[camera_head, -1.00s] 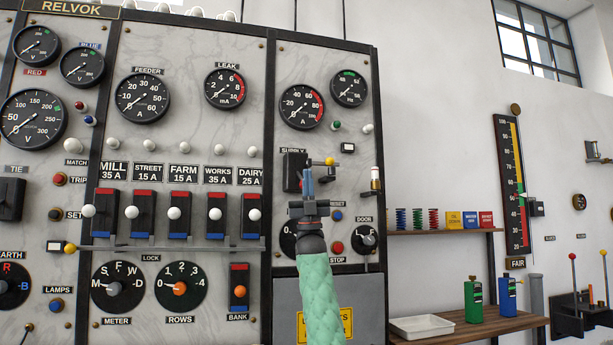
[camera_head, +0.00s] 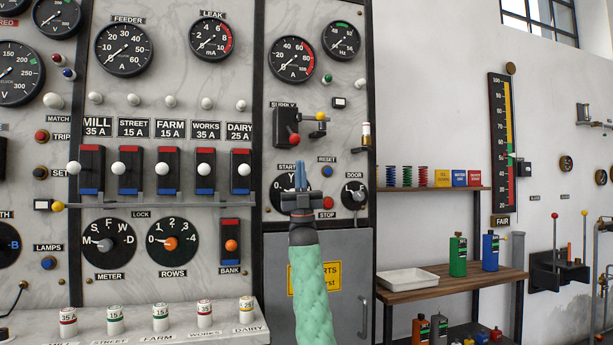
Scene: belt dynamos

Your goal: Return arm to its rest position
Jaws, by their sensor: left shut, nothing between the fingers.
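My left gripper (camera_head: 300,176) is in the middle of the head view, on the end of my green-sleeved arm. Its fingers are shut with nothing between them and point up. They appear in front of the panel's lower right section, over the start knob (camera_head: 285,192), which they partly hide. I cannot tell how far the fingers are from the panel. The supply switch (camera_head: 285,126), with a red knob, shows above the gripper. The door knob (camera_head: 353,195) is to its right. My right gripper is out of view.
A ledge (camera_head: 215,337) with several labelled fuses sticks out at the lower left. A wooden shelf (camera_head: 430,290) with a white tray (camera_head: 408,281), a green bottle (camera_head: 458,256) and a blue bottle (camera_head: 490,252) stands at the right. Bare wall (camera_head: 430,90) shows above it.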

